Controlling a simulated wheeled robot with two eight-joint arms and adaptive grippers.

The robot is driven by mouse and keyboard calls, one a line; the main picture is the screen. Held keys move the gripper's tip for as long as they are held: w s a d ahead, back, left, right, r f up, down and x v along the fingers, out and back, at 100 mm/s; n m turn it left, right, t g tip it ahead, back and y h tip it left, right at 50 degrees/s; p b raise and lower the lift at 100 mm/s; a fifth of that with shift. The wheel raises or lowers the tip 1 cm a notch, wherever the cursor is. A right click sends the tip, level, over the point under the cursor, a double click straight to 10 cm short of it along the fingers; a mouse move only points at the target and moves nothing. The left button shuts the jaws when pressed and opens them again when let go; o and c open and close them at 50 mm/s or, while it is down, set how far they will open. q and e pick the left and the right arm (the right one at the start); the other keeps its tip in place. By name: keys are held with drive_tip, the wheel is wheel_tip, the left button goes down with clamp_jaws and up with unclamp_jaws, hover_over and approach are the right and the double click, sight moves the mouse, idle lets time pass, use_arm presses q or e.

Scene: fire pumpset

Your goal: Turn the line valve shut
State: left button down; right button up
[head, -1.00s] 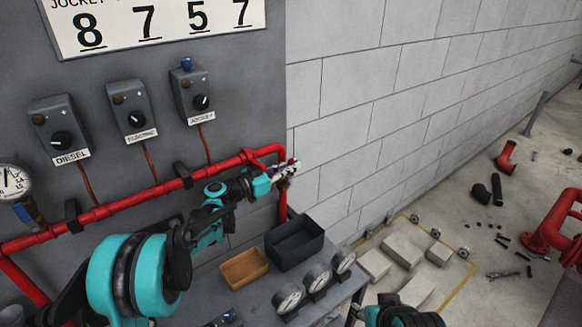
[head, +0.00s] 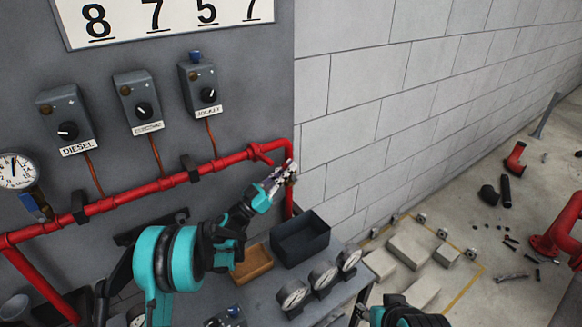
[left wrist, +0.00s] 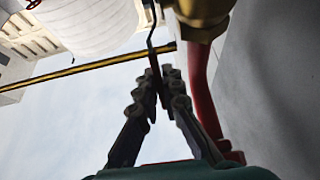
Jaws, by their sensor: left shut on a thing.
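My left gripper (head: 284,174) is at the right end of the red pipe, by the panel's right edge. In the left wrist view its fingers (left wrist: 157,88) are shut on a thin dark valve lever (left wrist: 152,50). The lever runs up between the fingertips, beside a brass valve body (left wrist: 203,10) on a red pipe (left wrist: 205,90). In the head view the gripper largely hides the valve. Part of my right arm shows at the bottom edge; its gripper is out of sight.
The red pipe (head: 150,188) runs along the grey panel (head: 240,105). Below the gripper, a black bin (head: 300,240), a brown tray (head: 252,264) and several round gauges (head: 323,276) stand on a bench. A block wall (head: 400,100) is close on the right.

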use_arm(q)
drive_tip(key=shift+s+a+f+h, duration=0.15)
drive_tip(key=shift+a+f+h, duration=0.1)
drive_tip(key=shift+h, duration=0.15)
drive_tip(key=shift+t, duration=0.3)
drive_tip(key=c, duration=1.9)
unclamp_jaws()
drive_tip(key=shift+c, duration=0.2)
drive_tip(key=v, duration=0.7)
drive_tip(key=shift+a+f, duration=0.2)
drive_tip(key=shift+s, duration=0.1)
